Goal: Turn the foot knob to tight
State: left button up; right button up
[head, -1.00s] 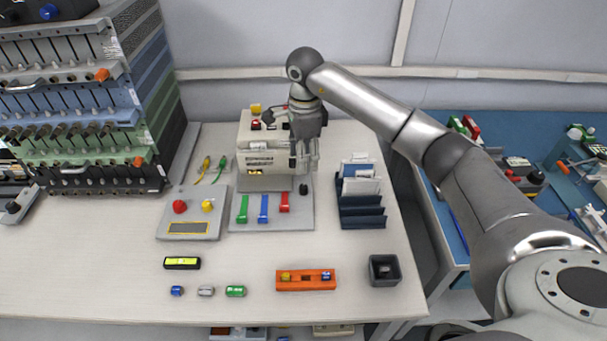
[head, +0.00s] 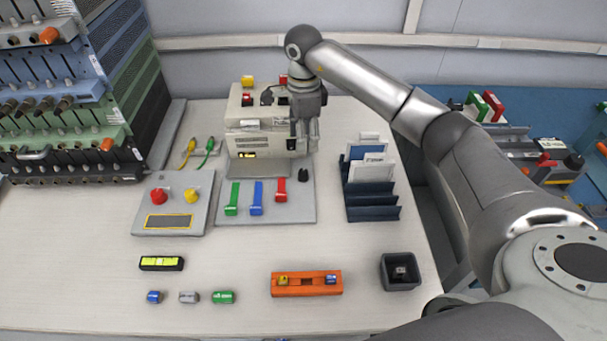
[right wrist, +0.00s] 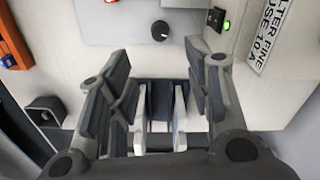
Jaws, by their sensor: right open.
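A small black knob (head: 303,175), which I take for the foot knob, stands on the right part of the grey plate (head: 300,210) in front of the beige instrument (head: 250,140). It also shows in the right wrist view (right wrist: 160,30), with a pale mark on its top. My right gripper (head: 305,148) is above and behind the knob, beside the instrument's right front corner. Its fingers (right wrist: 156,62) are spread apart with nothing between them, and the knob lies beyond the fingertips, not touched. My left gripper is not in view.
A blue rack with cards (head: 372,210) stands right of the plate. Green, blue and red levers (head: 256,198) stand on the plate left of the knob. A box with red and yellow buttons (head: 172,205), an orange holder (head: 306,284) and a dark bin (head: 400,286) are nearby.

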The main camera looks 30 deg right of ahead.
aim_at(304, 171)
notch_tip(304, 171, down, 11)
jog(key=shift+r+p, duration=0.1)
jog(key=shift+p, duration=0.35)
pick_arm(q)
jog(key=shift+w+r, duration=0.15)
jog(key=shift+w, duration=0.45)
pick_arm(e)
jog(key=shift+f, duration=0.55)
grip_shut()
